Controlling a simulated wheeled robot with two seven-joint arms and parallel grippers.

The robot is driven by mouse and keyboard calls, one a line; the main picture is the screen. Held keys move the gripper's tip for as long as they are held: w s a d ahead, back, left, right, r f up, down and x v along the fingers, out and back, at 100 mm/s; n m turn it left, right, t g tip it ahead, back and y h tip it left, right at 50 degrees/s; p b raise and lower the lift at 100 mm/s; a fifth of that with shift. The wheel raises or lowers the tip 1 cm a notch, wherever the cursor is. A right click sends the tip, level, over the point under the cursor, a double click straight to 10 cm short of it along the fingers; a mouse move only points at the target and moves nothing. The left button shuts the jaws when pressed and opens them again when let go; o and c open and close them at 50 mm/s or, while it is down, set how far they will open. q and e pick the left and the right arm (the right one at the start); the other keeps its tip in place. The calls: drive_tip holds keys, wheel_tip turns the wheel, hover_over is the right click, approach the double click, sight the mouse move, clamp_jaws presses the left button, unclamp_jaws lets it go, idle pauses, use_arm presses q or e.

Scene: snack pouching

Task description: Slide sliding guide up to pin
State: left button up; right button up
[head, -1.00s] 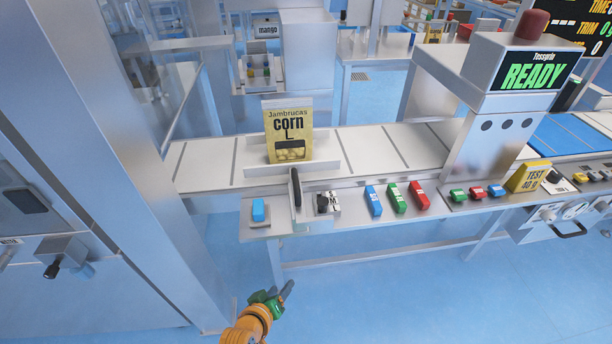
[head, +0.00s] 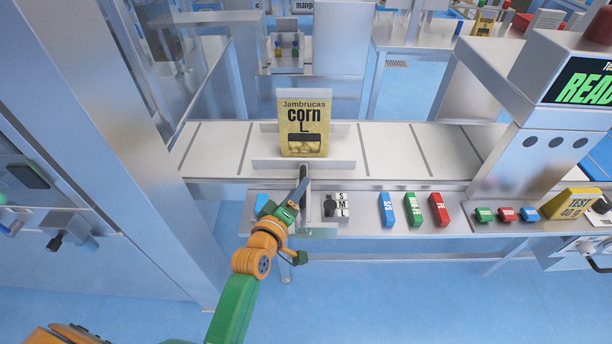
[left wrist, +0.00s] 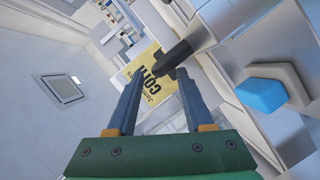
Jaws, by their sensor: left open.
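The sliding guide is likely the front metal rail (head: 270,164) on the conveyor, with a dark handle bar below it. This dark handle (left wrist: 172,58) shows in the left wrist view just ahead of the fingertips, nearer the right finger. My left gripper (head: 301,186) is open at the handle in the head view and covers part of it. In the left wrist view the open fingers (left wrist: 158,82) hold nothing; contact with the handle cannot be told. A yellow corn pouch (head: 304,128) stands upright behind the rail. I cannot make out the pin. My right gripper is not in view.
A blue button (head: 262,202) sits left of my gripper; it also shows in the left wrist view (left wrist: 262,95). An S/M/L selector knob (head: 331,206) is close on the right. Blue, green (head: 412,209) and red buttons follow. A tall metal cabinet (head: 110,130) stands at left.

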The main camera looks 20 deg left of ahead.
use_arm(q)
drive_tip(key=x, duration=0.4)
drive_tip(key=shift+w+a+f+b, duration=0.1)
drive_tip(key=shift+w+f+b, duration=0.1)
drive_tip(key=shift+b, duration=0.1)
drive_tip(key=shift+s+r, duration=0.15)
drive_tip(key=shift+c, duration=0.9)
clamp_jaws()
